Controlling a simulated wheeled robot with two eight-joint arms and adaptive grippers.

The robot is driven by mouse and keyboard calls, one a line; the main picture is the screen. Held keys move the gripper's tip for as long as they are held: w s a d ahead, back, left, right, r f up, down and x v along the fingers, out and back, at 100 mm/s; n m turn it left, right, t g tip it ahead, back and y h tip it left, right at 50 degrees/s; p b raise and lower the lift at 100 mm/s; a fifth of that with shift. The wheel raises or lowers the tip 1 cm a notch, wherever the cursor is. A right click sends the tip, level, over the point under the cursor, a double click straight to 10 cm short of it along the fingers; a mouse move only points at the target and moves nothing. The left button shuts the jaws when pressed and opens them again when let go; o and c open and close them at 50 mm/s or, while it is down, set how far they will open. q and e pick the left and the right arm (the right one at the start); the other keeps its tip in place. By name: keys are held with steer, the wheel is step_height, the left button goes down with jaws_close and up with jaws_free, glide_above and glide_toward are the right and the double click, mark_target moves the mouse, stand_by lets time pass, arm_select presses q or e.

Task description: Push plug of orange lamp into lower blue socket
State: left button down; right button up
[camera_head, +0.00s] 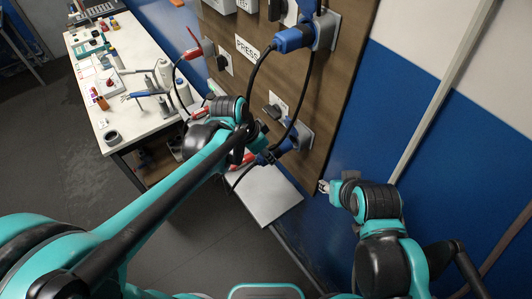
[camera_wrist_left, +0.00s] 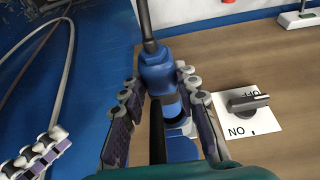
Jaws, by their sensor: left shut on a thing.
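The blue plug (camera_wrist_left: 160,72) with its black cable sits between the fingers of my left gripper (camera_wrist_left: 155,108) in the left wrist view. The gripper is shut on it. Blue and pale parts of the lower blue socket (camera_wrist_left: 180,142) show just beyond the plug, in line with it. I cannot tell how deep the plug sits. In the head view my left gripper (camera_head: 262,150) is at the lower blue socket (camera_head: 301,134) near the board's bottom edge, and my arm partly hides it. My right gripper (camera_head: 323,187) is beside the board's lower right corner, apart from the plug; its opening is unclear.
An upper blue plug (camera_head: 294,39) is in a socket higher on the wooden board (camera_head: 345,60). A black rotary switch (camera_wrist_left: 247,103) is beside the lower socket. Black cables hang across the board. A white bench (camera_head: 125,50) with tools stands at the left.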

mark_target(281, 145)
arm_select(q)
steer(key=shift+w+d+b, duration=0.4)
steer(key=shift+w+d, duration=0.3)
steer(key=shift+d, duration=0.3)
steer(key=shift+w+d+b, duration=0.4)
steer(key=shift+w+d, duration=0.3)
steer(key=shift+d, duration=0.25)
stand_by(3.0)
steer(key=shift+w+d, duration=0.2)
steer(key=shift+d, duration=0.05)
stand_by(1.3)
steer(key=c, duration=1.1)
jaws_free()
steer(key=shift+o, duration=0.2)
steer(key=shift+r, duration=0.1)
steer(key=v, duration=1.1)
steer(key=shift+r, duration=0.35)
